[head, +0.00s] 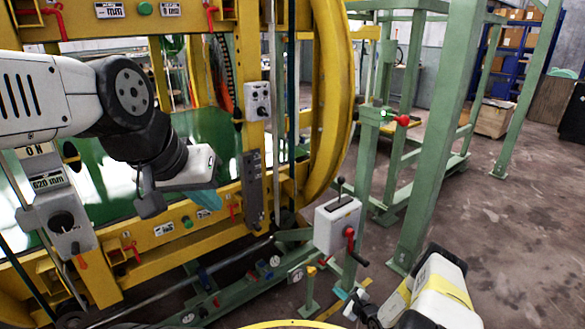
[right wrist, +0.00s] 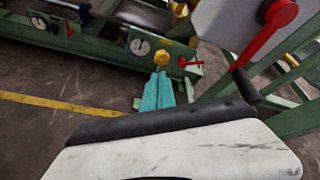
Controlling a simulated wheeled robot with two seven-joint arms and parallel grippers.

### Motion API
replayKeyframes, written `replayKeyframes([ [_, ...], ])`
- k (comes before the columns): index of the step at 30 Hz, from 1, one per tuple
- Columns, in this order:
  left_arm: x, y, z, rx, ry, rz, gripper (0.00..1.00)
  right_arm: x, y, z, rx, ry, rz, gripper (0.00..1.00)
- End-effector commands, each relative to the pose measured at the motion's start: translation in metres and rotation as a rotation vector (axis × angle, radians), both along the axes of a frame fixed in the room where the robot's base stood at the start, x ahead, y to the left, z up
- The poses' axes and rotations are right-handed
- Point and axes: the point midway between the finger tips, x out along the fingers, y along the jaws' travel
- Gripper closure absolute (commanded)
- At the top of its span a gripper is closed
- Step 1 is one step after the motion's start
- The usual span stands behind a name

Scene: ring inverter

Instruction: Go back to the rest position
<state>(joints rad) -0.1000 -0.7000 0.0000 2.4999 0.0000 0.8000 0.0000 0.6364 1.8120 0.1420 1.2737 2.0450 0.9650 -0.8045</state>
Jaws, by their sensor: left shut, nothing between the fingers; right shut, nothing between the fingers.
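My left arm (head: 130,100) reaches in from the left in the head view, in front of the yellow ring machine (head: 320,110). My left gripper (head: 207,197) has teal fingers, is shut and looks empty, near the machine's lower yellow beam. My right gripper (head: 345,298) is low at the bottom right, below the grey control box (head: 338,225) with a red-handled lever. In the right wrist view its teal fingers (right wrist: 158,90) are together, with nothing between them. A yellow knob (right wrist: 160,57) shows just beyond the fingertips; I cannot tell if they touch.
Green steel posts (head: 440,130) stand right of the machine. A green base rail with gauges (head: 275,262) runs along the floor. A second control box (head: 257,100) is on the yellow upright. Open concrete floor (head: 500,215) lies at the right.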

Motion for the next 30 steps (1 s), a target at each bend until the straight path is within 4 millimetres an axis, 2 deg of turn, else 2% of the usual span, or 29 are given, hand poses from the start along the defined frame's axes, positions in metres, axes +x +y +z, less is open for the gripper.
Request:
replayKeyframes([
  [8, 0.000, 0.000, 0.000, 0.000, 0.000, 0.000, 1.00, 0.037, 0.008, 0.082, -0.046, -0.075, 0.170, 1.00],
  [11, 0.000, 0.000, 0.000, 0.000, 0.000, 0.000, 1.00, 0.049, 0.015, 0.126, -0.075, -0.110, 0.261, 1.00],
  [14, 0.000, 0.000, 0.000, 0.000, 0.000, 0.000, 1.00, 0.060, 0.027, 0.184, -0.119, -0.150, 0.380, 1.00],
  [15, 0.000, 0.000, 0.000, 0.000, 0.000, 0.000, 1.00, 0.062, 0.033, 0.209, -0.143, -0.167, 0.434, 1.00],
  [17, 0.000, 0.000, 0.000, 0.000, 0.000, 0.000, 1.00, 0.062, 0.042, 0.246, -0.178, -0.188, 0.514, 1.00],
  [21, 0.000, 0.000, 0.000, 0.000, 0.000, 0.000, 1.00, 0.051, 0.062, 0.328, -0.272, -0.231, 0.688, 1.00],
  [23, 0.000, 0.000, 0.000, 0.000, 0.000, 0.000, 1.00, 0.042, 0.071, 0.361, -0.317, -0.246, 0.758, 1.00],
  [27, 0.000, 0.000, 0.000, 0.000, 0.000, 0.000, 1.00, 0.013, 0.087, 0.432, -0.435, -0.275, 0.911, 1.00],
  [30, 0.000, 0.000, 0.000, 0.000, 0.000, 0.000, 1.00, -0.014, 0.096, 0.477, -0.530, -0.293, 1.010, 1.00],
])
